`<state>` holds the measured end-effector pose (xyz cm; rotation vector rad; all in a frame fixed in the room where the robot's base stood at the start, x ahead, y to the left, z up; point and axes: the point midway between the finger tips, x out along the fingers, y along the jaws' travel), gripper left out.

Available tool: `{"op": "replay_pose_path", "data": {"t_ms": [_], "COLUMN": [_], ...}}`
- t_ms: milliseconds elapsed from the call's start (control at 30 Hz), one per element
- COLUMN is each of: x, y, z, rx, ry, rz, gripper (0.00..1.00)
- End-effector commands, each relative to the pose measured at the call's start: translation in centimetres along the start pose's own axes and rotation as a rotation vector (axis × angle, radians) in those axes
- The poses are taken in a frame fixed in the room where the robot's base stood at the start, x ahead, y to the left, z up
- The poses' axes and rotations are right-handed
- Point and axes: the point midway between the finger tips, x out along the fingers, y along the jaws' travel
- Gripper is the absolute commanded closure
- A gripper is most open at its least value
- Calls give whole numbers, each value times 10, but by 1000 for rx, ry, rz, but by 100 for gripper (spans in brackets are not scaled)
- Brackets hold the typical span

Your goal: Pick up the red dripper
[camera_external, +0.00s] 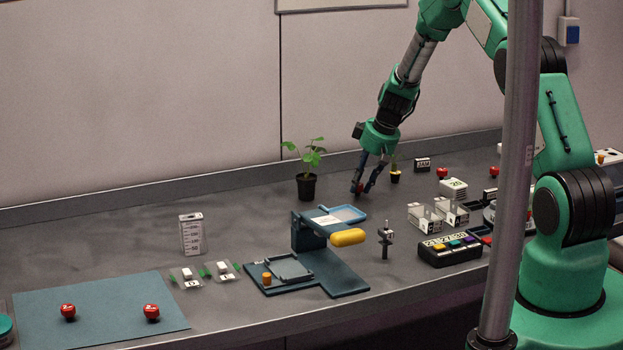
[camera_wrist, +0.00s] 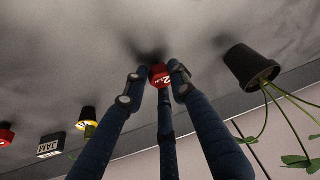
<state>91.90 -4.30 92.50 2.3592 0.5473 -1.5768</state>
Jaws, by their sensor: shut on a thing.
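My gripper (camera_external: 364,186) has dark blue fingers and points down at the back of the grey bench, just right of the potted plant. In the wrist view its fingertips (camera_wrist: 158,84) close around a red dripper (camera_wrist: 160,77) with a white "2" label. The fingers partly cover the dripper. It is low at the bench top; I cannot tell whether it touches. Two similar red drippers, one on the left (camera_external: 68,311) and one on the right (camera_external: 152,312), sit apart on the blue mat (camera_external: 105,325).
The black plant pot (camera_external: 307,187) stands close to my gripper, also in the wrist view (camera_wrist: 250,68). A small pot (camera_external: 395,178), a JAM block (camera_external: 422,164) and another red dripper (camera_external: 442,172) are to the right. A blue stand (camera_external: 345,275) with a yellow capsule (camera_external: 348,237) is in front.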

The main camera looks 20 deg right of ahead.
Motion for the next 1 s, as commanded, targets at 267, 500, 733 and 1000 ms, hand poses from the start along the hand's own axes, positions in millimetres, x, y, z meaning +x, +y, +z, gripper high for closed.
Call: {"op": "replay_pose_path", "data": {"t_ms": [267,500,733,1000], "x": [-9,-36,-46,-63], "y": [0,1,-15,-34], "z": [-4,-16,10,42], "rx": [0,-1,1,0], "ry": [2,3,0,0], "rz": [1,1,0,0], "gripper": [85,85,85,85]}}
